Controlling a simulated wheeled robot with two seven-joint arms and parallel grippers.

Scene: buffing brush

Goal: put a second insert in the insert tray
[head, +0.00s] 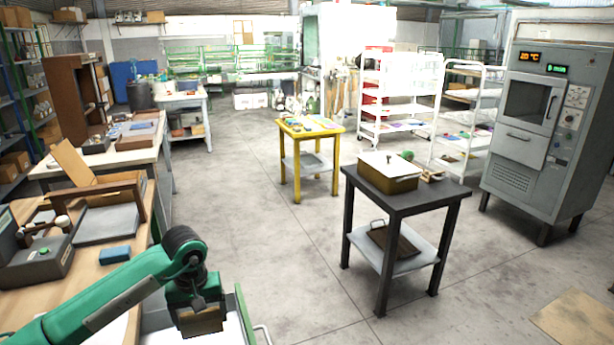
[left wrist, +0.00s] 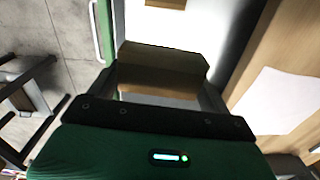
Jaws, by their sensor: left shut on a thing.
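My left gripper (head: 198,303) is at the bottom of the head view, over a white surface with a green edge (head: 243,318) beside the workbench. It is shut on a brown, block-like insert (head: 205,322). In the left wrist view the insert (left wrist: 160,62) sits between the two fingers. The white surface (left wrist: 218,28) lies beyond it, and a small brown piece (left wrist: 165,3) shows on it at the top edge. I cannot tell for sure whether this surface is the insert tray, or whether the held insert touches it. My right gripper is not in view.
The wooden workbench (head: 120,287) at left holds a blue block (head: 115,254) and a grey box with a green button (head: 38,262). A dark table (head: 415,198) with a brass-coloured box (head: 388,178) stands at right. The floor between is clear.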

